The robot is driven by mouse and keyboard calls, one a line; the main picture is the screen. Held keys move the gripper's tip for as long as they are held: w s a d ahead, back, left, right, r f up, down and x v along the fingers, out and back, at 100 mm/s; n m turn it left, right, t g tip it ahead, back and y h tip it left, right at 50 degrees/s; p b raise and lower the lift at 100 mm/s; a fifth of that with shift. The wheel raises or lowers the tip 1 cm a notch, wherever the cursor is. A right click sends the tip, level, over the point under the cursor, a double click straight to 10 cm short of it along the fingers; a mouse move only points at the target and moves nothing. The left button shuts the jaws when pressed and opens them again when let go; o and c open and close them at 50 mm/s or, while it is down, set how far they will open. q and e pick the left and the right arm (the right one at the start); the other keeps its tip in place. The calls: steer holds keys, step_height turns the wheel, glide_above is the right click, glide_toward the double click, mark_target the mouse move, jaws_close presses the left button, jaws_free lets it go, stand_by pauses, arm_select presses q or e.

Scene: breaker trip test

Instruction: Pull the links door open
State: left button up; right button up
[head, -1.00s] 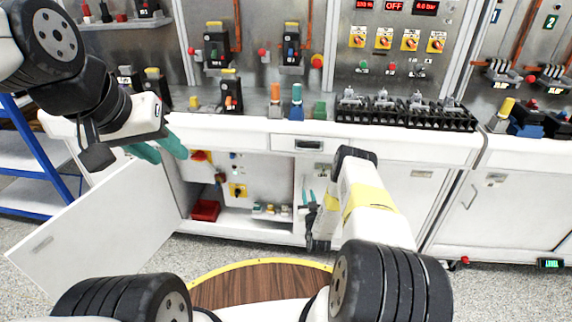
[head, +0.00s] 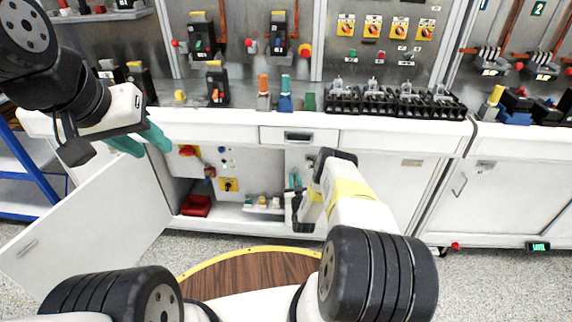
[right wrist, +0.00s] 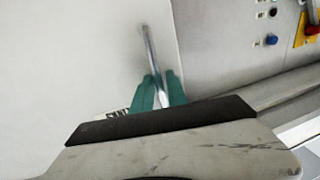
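The links door (head: 380,175) is the white cabinet door right of the open compartment, partly hidden by my right arm. In the right wrist view its white panel (right wrist: 70,60) fills the left side, with a thin metal bar handle (right wrist: 150,50) and a partly hidden dark label. The teal fingers of my right gripper (right wrist: 160,92) are close together around the handle and look shut on it. In the head view the right gripper (head: 294,181) is small and partly hidden by its wrist. My left gripper (head: 142,140) is open and empty, above the open left door.
A white door (head: 85,215) stands swung open at left. The open compartment holds a red bin (head: 196,205) and yellow switch plates (head: 228,185). The counter (head: 230,118) above carries breakers and a black terminal row (head: 390,103). A blue rack stands far left.

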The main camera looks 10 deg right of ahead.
jaws_close()
stand_by(1.4)
